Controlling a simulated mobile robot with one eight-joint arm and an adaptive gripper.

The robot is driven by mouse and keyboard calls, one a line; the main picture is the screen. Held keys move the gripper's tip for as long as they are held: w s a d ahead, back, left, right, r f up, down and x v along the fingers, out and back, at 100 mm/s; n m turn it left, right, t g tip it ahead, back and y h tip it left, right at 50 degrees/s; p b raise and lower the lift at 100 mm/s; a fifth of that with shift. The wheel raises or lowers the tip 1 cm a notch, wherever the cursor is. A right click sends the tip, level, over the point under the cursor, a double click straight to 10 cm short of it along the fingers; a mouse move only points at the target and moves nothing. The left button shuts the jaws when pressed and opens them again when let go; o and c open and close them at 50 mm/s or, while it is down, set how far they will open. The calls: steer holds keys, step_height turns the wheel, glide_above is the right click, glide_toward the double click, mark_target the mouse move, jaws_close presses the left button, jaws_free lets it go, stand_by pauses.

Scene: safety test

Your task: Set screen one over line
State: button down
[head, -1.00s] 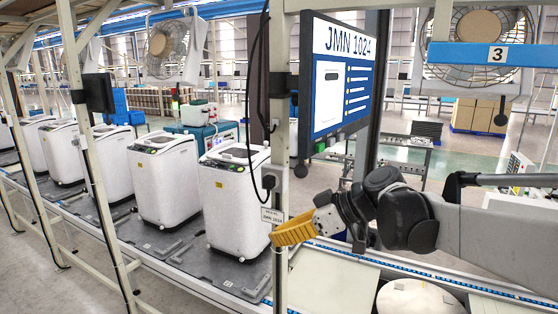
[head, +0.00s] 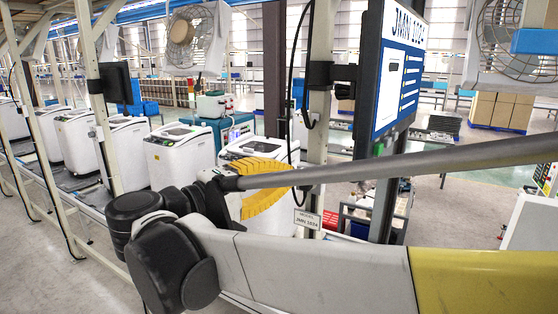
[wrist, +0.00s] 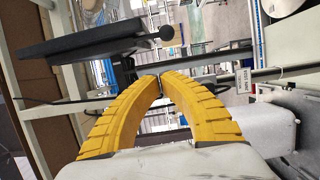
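The screen (head: 400,75) reading JMN 1024 shows at a steep angle in the head view, on a bracket (head: 335,75) at a light post. In the wrist view a dark flat panel (wrist: 85,42), probably the screen from its edge, lies above my fingers, with a black knob (wrist: 166,33) at its right end. The line (head: 85,200) carries white washing machines (head: 180,155). My gripper (head: 290,182) is near the post, below and left of the screen. In the wrist view its yellow fingertips (wrist: 160,76) meet, with nothing visible between them.
The light post (head: 318,110) with a hanging cable stands right behind my gripper. A small label (head: 307,220) hangs on it. Another dark screen (head: 114,88) is on a frame at left. A fan (head: 190,38) hangs above the line. Open floor (head: 455,215) lies at right.

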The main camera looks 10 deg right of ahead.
steer(key=s+d+p+x, duration=0.1)
steer(key=p+x, duration=0.3)
steer(key=x, duration=0.9)
steer(key=shift+s+d+r, duration=0.3)
steer(key=shift+s, duration=0.45)
steer(key=shift+s+d, duration=0.1)
